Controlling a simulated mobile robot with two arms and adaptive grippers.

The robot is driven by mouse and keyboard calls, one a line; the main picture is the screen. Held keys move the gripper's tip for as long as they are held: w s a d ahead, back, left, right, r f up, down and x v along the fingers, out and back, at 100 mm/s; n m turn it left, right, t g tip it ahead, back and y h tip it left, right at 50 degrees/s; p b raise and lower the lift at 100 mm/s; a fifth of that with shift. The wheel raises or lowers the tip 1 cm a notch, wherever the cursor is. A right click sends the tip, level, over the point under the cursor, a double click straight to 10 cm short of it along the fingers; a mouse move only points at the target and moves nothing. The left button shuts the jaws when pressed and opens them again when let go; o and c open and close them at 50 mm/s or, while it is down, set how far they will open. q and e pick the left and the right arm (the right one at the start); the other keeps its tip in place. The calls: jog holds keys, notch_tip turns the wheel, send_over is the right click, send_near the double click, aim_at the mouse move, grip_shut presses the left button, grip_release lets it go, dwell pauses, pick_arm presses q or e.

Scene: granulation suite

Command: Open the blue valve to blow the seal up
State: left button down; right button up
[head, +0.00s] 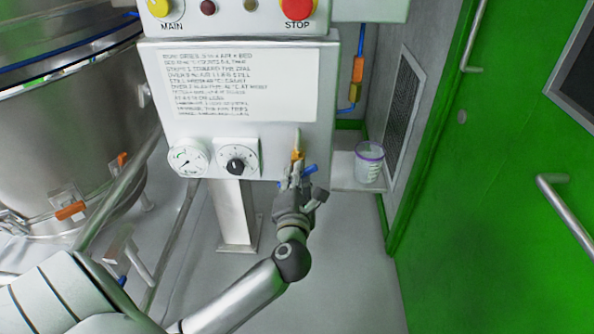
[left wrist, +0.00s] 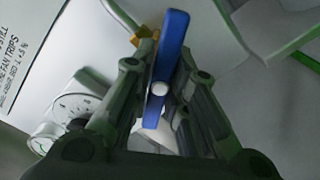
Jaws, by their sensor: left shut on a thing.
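The blue valve handle (left wrist: 171,50) is a flat blue lever with a pale round pivot, between the two fingers of my left gripper (left wrist: 160,92) in the left wrist view. In the head view, the blue handle (head: 310,170) shows at my left gripper (head: 294,178), below the lower right of the control panel. The gripper is shut on the handle. A brass valve part (head: 297,154) sits just above it, on a thin pipe. The fingers hide part of the valve. My right gripper is in neither view.
A white panel (head: 320,110) carries a text sheet, a gauge (head: 187,158) and a black knob (head: 237,163). A steel vessel (head: 70,120) stands left. A green door (head: 480,220) closes the right side.

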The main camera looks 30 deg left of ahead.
pick_arm(q)
jog(key=n, duration=0.3)
jog(key=shift+f+p, duration=0.1)
jog(key=shift+p, duration=0.2)
jog(key=n, duration=0.2)
jog(key=shift+n, duration=0.3)
jog(key=n, duration=0.2)
jog(key=shift+n, duration=1.4)
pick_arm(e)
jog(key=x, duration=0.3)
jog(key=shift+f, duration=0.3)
pick_arm(q)
jog(key=shift+n, duration=0.3)
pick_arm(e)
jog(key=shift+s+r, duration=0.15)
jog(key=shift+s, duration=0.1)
